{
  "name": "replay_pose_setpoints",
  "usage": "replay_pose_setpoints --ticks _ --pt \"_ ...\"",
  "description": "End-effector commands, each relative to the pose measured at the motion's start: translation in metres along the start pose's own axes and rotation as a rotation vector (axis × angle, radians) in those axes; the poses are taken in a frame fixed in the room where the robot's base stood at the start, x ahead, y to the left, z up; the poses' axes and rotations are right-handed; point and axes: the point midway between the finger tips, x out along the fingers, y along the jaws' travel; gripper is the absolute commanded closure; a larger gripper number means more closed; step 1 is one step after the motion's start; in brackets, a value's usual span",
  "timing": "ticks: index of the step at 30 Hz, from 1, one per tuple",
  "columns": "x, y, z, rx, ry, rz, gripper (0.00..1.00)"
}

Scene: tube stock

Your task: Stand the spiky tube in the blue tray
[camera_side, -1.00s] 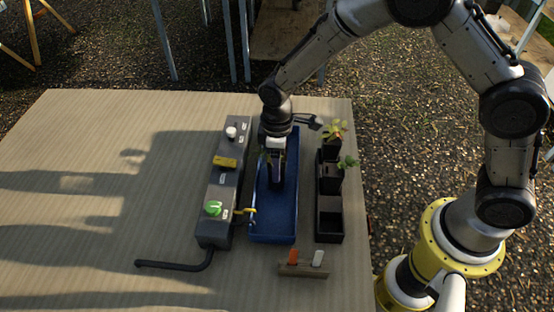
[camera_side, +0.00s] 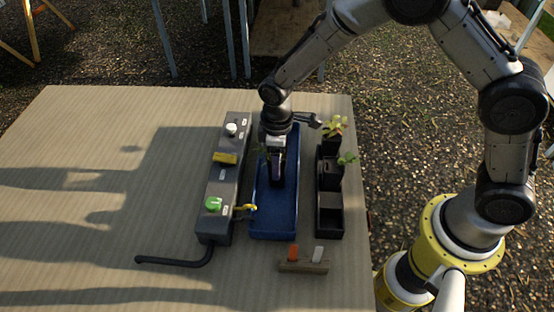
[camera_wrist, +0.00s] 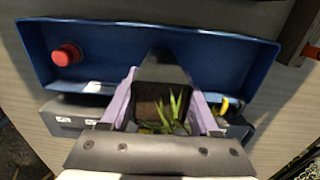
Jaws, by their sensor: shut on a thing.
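The spiky tube (camera_wrist: 158,91) is a black square tube with thin pointed green leaves over brown soil. In the wrist view it sits between the lavender fingers of my gripper (camera_wrist: 163,110), which is shut on it. In the side view my gripper (camera_side: 277,160) points down inside the outline of the blue tray (camera_side: 273,222), toward its far half. The tube looks roughly upright there, but I cannot tell whether its base touches the tray floor. The blue tray (camera_wrist: 215,58) also spans the wrist view behind the tube.
A red round piece (camera_wrist: 67,54) is in the tray in the wrist view. A grey box with knobs (camera_side: 222,190) stands left of the tray. A black rack (camera_side: 329,222) with two plants stands right. A small block (camera_side: 303,266) with orange and white tabs lies in front.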

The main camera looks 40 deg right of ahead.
Motion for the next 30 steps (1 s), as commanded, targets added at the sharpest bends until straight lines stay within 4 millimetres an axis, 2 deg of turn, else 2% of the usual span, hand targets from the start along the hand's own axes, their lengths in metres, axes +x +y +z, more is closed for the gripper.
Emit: replay_pose_setpoints --ticks 6,7,12,23,26,30 --pt "0.002 0.0 0.0 0.0 0.001 0.0 1.0" --pt "0.002 0.0 0.0 0.0 0.001 0.0 0.34" --pt "0.002 0.0 0.0 0.0 0.001 0.0 0.04" --pt "-0.001 0.0 0.0 0.0 0.001 0.0 0.03" --pt "-0.011 0.0 -0.001 0.0 0.004 0.002 0.03" --pt "-0.036 0.001 -0.001 0.0 0.006 0.003 0.03"
